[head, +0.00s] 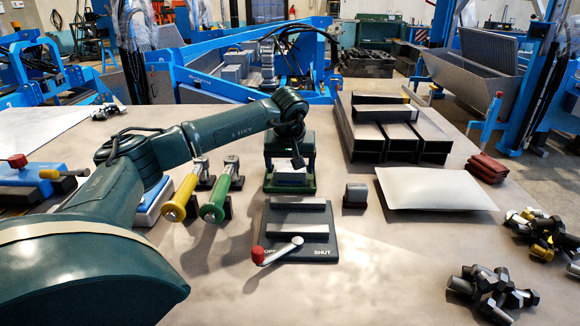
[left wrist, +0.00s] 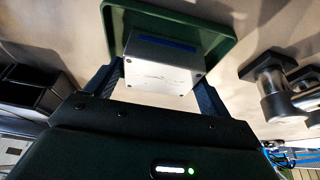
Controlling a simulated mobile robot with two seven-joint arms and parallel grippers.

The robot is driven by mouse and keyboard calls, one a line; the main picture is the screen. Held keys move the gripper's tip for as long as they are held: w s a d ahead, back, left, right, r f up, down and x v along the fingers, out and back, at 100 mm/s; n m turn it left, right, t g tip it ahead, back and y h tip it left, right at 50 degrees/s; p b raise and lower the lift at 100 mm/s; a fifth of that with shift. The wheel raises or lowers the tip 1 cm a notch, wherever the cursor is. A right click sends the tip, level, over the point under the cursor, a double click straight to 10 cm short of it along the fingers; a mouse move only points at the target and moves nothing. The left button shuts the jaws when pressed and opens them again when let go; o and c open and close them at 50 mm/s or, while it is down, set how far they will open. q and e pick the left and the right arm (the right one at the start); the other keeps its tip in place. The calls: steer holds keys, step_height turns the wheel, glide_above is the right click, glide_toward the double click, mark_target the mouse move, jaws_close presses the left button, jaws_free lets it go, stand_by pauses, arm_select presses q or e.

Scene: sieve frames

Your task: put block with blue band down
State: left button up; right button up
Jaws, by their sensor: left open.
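The block with the blue band (left wrist: 160,65) is a pale grey block with a dark blue stripe. It sits on a green tray (left wrist: 222,22) in the left wrist view. My left gripper (left wrist: 158,78) is open, with one finger on each side of the block and a narrow gap showing by the fingers. In the head view my left gripper (head: 290,165) is low over the tray (head: 290,188), and the block (head: 291,180) shows only in part beneath it. My right gripper is not in view.
A dark clamp plate (head: 318,250) with a red-knobbed lever (head: 276,252) lies in front of the tray. Yellow (head: 180,200) and green (head: 218,203) handled tools stand left. A small dark block (head: 355,195), pale sheet (head: 430,188) and dark open boxes (head: 400,130) are right.

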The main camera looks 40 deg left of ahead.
arm_select(q)
steer(key=v, duration=1.1)
steer(key=shift+s+r, duration=0.15)
steer(key=shift+r, duration=0.15)
steer(key=shift+d, duration=0.15)
